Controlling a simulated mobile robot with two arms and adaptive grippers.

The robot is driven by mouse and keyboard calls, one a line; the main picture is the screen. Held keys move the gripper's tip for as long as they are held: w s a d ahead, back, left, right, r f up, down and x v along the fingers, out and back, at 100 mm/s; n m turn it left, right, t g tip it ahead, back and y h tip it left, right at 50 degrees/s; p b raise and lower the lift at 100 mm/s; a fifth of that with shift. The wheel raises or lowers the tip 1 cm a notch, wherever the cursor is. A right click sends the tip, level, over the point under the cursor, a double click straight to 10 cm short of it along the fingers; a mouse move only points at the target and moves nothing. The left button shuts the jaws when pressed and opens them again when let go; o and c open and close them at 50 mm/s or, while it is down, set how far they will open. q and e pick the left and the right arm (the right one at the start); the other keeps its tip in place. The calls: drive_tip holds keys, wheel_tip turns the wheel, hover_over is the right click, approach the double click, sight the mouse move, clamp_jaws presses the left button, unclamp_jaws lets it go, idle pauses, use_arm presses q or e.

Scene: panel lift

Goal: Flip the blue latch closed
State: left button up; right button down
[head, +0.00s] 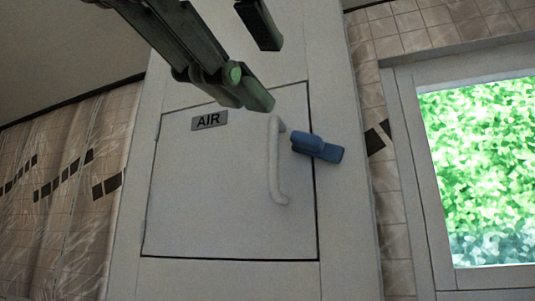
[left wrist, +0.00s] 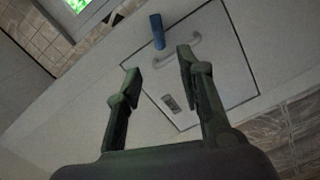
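The blue latch (head: 318,148) sits at the right edge of the white panel (head: 215,200) in the head view. It lies nearly level, tilted slightly down to the right, and crosses the panel's edge line. It also shows in the left wrist view (left wrist: 157,31), beyond the fingers. My left gripper (head: 264,68) is open and empty, above and left of the latch in the head view, apart from it. Its two spread fingers also show in the left wrist view (left wrist: 158,74). My right gripper is not in view.
A white handle (head: 275,165) stands out from the panel just left of the latch. An AIR label (head: 209,120) is at the panel's upper left. A window (head: 485,170) is at the right, with tiled wall around it. The space below the latch looks clear.

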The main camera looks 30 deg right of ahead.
use_arm(q)
drive_tip(key=p, duration=0.5)
approach(304, 138)
drive_tip(key=shift+t, duration=0.4)
drive_tip(key=x, duration=0.9)
drive_tip(key=shift+w+d+f, duration=0.1)
drive_tip(key=shift+d+f, duration=0.05)
drive_tip(key=shift+d, duration=0.25)
drive_tip(key=shift+c, duration=0.4)
clamp_jaws()
